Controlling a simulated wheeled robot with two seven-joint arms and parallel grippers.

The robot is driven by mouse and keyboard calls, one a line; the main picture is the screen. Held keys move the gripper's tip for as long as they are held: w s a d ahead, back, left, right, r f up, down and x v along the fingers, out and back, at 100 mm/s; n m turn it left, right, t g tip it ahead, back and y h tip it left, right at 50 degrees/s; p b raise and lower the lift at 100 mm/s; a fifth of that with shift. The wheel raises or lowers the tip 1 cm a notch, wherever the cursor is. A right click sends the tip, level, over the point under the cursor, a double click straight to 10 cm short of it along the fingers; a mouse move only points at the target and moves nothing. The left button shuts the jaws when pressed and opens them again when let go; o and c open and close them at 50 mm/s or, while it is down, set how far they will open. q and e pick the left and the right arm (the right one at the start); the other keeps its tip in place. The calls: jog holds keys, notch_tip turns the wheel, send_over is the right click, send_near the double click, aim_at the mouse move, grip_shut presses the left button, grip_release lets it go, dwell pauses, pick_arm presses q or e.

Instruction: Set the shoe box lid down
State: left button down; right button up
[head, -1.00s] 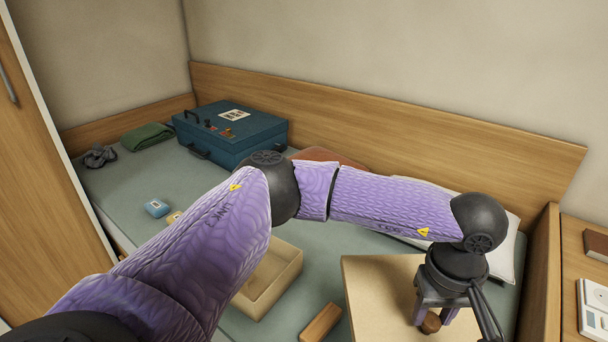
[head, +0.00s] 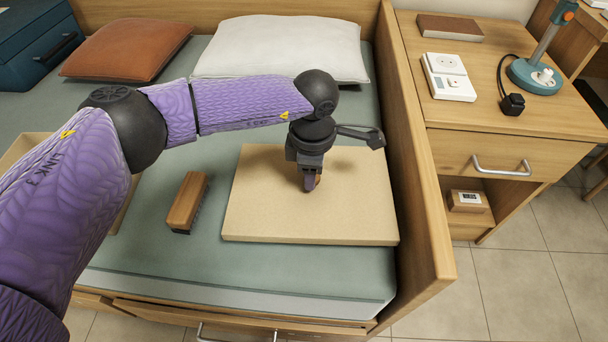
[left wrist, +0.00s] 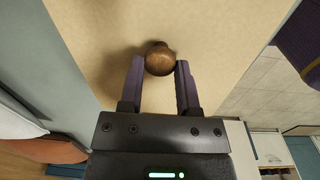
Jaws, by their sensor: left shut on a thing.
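The shoe box lid (head: 260,215) is a flat beige board with a round brown wooden knob (left wrist: 160,60) on top. It lies level over the right front part of the bed; I cannot tell whether it touches the mattress. My left gripper (head: 310,183) points down over the lid's middle and is shut on the knob, which shows between its two purple fingers in the left wrist view (left wrist: 160,75). The open beige box (head: 25,150) is at the left, mostly hidden behind my left arm. My right gripper is out of view.
A wooden brush (head: 187,200) lies on the green mattress (head: 215,265) just left of the lid. The bed's wooden end board (head: 415,190) stands close to the lid's right edge. Pillows and a blue case (head: 35,45) are behind. A nightstand (head: 485,105) stands right.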

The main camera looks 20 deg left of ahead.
pick_arm(q)
notch_tip(320, 180, down, 4)
jog(key=shift+r+b, duration=0.1)
jog(key=shift+b, duration=0.6)
jog(key=shift+r, duration=0.3)
jog(key=c, duration=0.7)
grip_release()
jog(key=shift+f, duration=0.15)
jog(key=o, duration=0.4)
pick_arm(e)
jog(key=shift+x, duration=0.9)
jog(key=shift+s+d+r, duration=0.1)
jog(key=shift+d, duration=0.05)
pick_arm(q)
notch_tip(320, 180, up, 12)
jog(key=p, duration=0.7)
jog(key=shift+s, duration=0.15)
jog(key=shift+r, duration=0.2)
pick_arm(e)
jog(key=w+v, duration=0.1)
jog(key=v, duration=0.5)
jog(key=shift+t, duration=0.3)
